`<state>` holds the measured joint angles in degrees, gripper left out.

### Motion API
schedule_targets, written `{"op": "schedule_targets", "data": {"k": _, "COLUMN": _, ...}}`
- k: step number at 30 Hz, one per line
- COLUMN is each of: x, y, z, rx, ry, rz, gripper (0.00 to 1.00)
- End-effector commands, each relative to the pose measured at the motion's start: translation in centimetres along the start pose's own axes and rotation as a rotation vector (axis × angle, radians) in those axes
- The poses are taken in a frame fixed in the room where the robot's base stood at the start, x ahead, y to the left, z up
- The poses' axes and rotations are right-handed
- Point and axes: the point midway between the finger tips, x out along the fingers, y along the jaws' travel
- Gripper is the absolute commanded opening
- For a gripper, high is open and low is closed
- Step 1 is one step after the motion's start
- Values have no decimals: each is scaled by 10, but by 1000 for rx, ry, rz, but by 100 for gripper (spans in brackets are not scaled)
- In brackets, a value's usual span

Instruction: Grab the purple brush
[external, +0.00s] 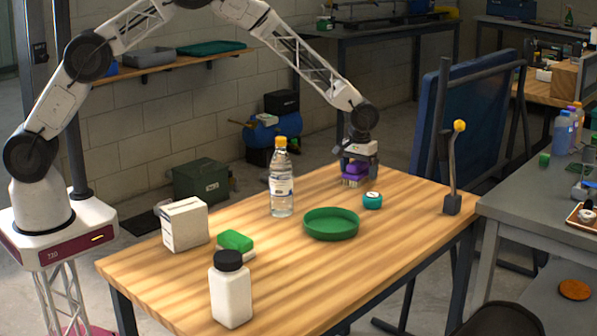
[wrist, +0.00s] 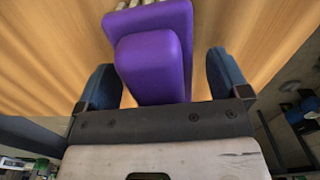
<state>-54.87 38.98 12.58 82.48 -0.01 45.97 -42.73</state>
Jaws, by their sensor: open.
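The purple brush (external: 356,171) stands on the wooden table near its far edge, with pale bristles at its lower end. In the wrist view, the brush's purple body (wrist: 152,60) lies between the two dark blue fingers of my gripper (wrist: 165,75). A gap shows between the body and the finger on each side. My gripper (external: 360,170) is open and low over the brush, pointing down. It partly hides the brush in the external view.
A teal jar (external: 372,201) and a green round tray (external: 331,225) stand close by on the table (external: 390,250). A clear bottle (external: 281,185), white box (external: 184,224), green sponge (external: 236,240) and white black-capped bottle (external: 231,292) stand further left.

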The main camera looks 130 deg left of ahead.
Motion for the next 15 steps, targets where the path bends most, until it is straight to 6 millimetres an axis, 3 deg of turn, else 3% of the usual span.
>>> {"op": "schedule_targets", "data": {"k": 12, "x": 0, "y": 0, "z": 0, "rx": 0, "ry": 0, "rz": 0, "gripper": 94}}
{"op": "schedule_targets", "data": {"k": 15, "x": 0, "y": 0, "z": 0, "rx": 0, "ry": 0, "rz": 0, "gripper": 81}}
